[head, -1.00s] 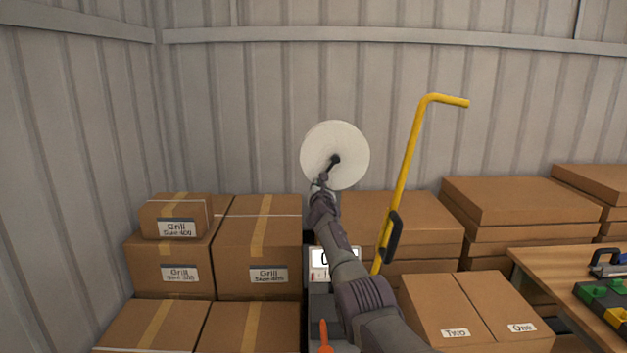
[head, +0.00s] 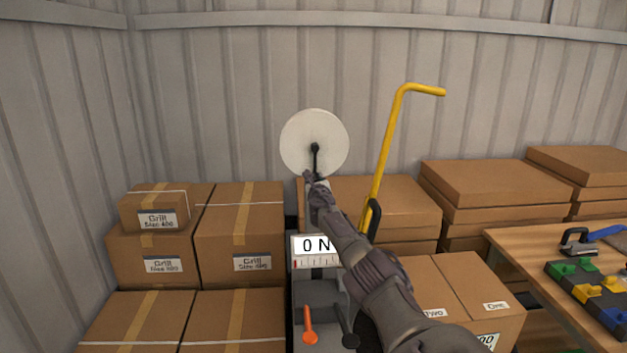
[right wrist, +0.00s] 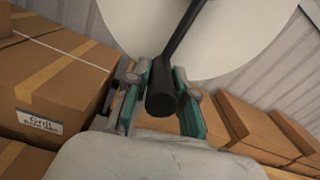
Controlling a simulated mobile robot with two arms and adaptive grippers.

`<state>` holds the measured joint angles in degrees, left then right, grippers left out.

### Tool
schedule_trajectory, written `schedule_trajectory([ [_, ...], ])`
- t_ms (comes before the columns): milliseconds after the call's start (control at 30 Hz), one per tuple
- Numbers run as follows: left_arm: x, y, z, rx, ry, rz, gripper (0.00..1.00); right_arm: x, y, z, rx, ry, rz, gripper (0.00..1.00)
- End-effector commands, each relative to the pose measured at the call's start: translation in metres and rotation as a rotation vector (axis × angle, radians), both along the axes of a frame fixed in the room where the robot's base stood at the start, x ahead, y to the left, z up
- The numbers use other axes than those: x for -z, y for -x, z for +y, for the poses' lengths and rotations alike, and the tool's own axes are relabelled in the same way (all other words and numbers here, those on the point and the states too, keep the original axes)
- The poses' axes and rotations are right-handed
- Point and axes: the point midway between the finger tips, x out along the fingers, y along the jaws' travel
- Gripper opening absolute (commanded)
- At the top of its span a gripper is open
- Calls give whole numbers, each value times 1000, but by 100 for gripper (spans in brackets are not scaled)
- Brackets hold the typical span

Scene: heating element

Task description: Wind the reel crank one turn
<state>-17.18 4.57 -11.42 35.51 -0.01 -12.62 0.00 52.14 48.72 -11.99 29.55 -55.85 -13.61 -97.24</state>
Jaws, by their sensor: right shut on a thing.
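The white reel disc (head: 296,142) stands upright in front of the corrugated wall. Its dark crank starts at the hub (head: 315,147) and points nearly straight down in the head view. My right gripper (head: 311,180) is at the crank's lower end, below the hub. In the right wrist view, the black crank handle (right wrist: 162,103) lies between the green-lined fingers of my right gripper (right wrist: 163,95), which is shut on it. The white disc (right wrist: 225,35) fills the top of that view. My left gripper is not in view.
A machine with a "0 N" display (head: 316,246) and an orange lever (head: 309,325) stands below the reel. A yellow bent bar (head: 388,150) rises to the right. Cardboard boxes (head: 240,235) are stacked on both sides. A wooden table (head: 510,240) with tools is at the right.

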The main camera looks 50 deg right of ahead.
Motion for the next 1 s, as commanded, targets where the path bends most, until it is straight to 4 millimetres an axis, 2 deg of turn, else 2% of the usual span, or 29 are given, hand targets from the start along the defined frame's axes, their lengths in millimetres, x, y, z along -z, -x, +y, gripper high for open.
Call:
schedule_trajectory([
  [33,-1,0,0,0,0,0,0,-7,2,-3,5,7,-6,0],
  [367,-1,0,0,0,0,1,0,-8,2,-3,5,6,-8,0],
  [400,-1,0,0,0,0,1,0,-8,2,-3,5,7,-9,29],
  [533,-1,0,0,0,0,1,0,-6,1,-2,3,6,-6,50],
  [1000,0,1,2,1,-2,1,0,-2,4,3,4,8,-6,50],
])
